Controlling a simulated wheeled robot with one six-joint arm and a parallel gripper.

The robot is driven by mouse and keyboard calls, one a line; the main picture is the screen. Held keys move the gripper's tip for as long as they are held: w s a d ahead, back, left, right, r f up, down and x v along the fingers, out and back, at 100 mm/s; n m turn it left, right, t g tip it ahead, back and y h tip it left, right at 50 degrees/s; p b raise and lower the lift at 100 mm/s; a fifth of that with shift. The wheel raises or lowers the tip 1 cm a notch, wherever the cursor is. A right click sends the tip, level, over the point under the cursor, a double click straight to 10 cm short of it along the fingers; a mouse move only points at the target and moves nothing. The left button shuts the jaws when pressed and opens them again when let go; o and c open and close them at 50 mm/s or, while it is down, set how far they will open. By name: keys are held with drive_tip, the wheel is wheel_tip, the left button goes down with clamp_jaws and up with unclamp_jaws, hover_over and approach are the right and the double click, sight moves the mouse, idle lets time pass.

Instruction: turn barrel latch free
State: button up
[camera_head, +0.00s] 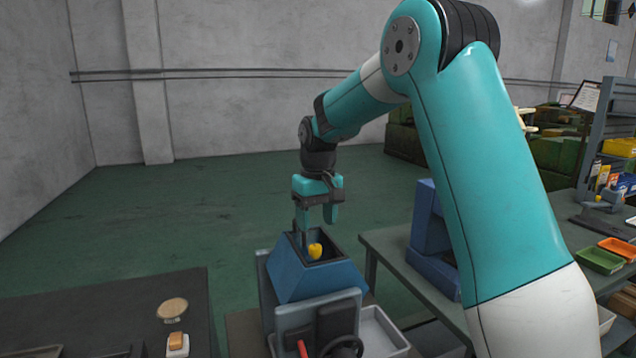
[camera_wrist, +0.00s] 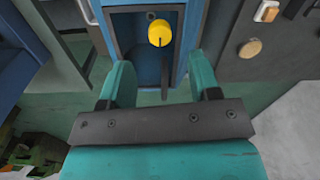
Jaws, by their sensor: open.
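A yellow rounded knob (camera_head: 315,251) shows at the mouth of the blue hopper-shaped housing (camera_head: 318,281) in the head view. In the wrist view the knob (camera_wrist: 160,34) sits inside the blue frame (camera_wrist: 115,22), with a thin dark bar below it. I take the knob to be part of the barrel latch; no other latch part is clear. My gripper (camera_head: 317,219) hangs above the housing, fingers downward. In the wrist view its two green fingers (camera_wrist: 160,75) are apart and empty, with the knob beyond their tips and roughly between them.
A grey bench (camera_head: 395,244) with a blue block-shaped machine (camera_head: 435,235) stands right of the housing. A dark table (camera_head: 110,312) at lower left carries a round tan disc (camera_head: 172,310) and a small tan block (camera_head: 177,341). A pale tray (camera_head: 381,330) lies beside the housing.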

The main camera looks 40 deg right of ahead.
sight(318, 246)
wheel_tip(318, 246, up, 11)
drive_tip(key=shift+d+b, duration=0.2)
drive_tip(key=shift+b, duration=0.2)
drive_tip(key=shift+f, duration=0.1)
